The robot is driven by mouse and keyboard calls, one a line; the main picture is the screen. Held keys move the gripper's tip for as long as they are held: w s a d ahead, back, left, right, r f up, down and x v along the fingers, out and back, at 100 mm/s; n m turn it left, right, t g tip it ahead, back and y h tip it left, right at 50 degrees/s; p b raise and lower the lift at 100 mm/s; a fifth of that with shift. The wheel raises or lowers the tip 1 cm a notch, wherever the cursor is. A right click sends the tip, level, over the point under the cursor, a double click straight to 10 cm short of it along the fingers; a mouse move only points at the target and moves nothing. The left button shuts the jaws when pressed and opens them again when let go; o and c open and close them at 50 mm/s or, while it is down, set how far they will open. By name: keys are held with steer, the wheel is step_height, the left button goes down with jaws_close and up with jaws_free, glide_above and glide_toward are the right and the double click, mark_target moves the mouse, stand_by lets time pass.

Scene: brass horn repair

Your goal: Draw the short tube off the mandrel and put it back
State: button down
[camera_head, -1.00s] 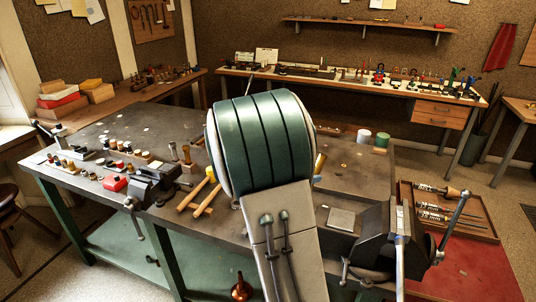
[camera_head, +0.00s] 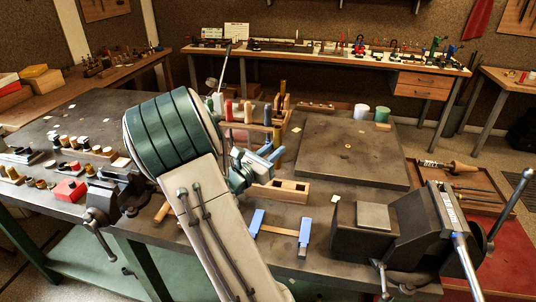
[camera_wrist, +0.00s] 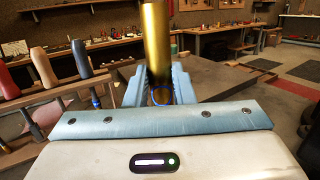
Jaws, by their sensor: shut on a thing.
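My gripper (camera_head: 272,155) shows its blue fingers near the middle of the bench in the head view, just right of my arm's green joint. It is shut on a brass tube (camera_wrist: 155,40), which stands up between the blue fingers in the wrist view.
A rack of coloured handles (camera_head: 249,112) stands behind my gripper; its handles show at left in the wrist view (camera_wrist: 82,58). A slotted wooden block (camera_head: 280,191) and a blue-ended wooden bar (camera_head: 278,231) lie in front. Vises (camera_head: 390,235) (camera_head: 115,190) flank them. The raised dark plate (camera_head: 350,150) is mostly clear.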

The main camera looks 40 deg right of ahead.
steer(key=shift+s+r, duration=0.1)
steer(key=shift+r, duration=0.05)
steer(key=shift+r+p, duration=0.15)
steer(key=shift+p, duration=0.2)
steer(key=b, duration=0.5)
glide_above(272, 187)
steer(key=shift+d+f, duration=0.15)
steer(key=shift+f, duration=2.9)
steer(key=shift+f+b, duration=1.4)
steer(key=shift+f, duration=1.2)
steer(key=c, duration=1.2)
jaws_free()
steer(key=shift+o, duration=0.2)
steer(key=b+v, duration=0.1)
steer(key=v, duration=1.2)
steer(key=shift+a, duration=0.4)
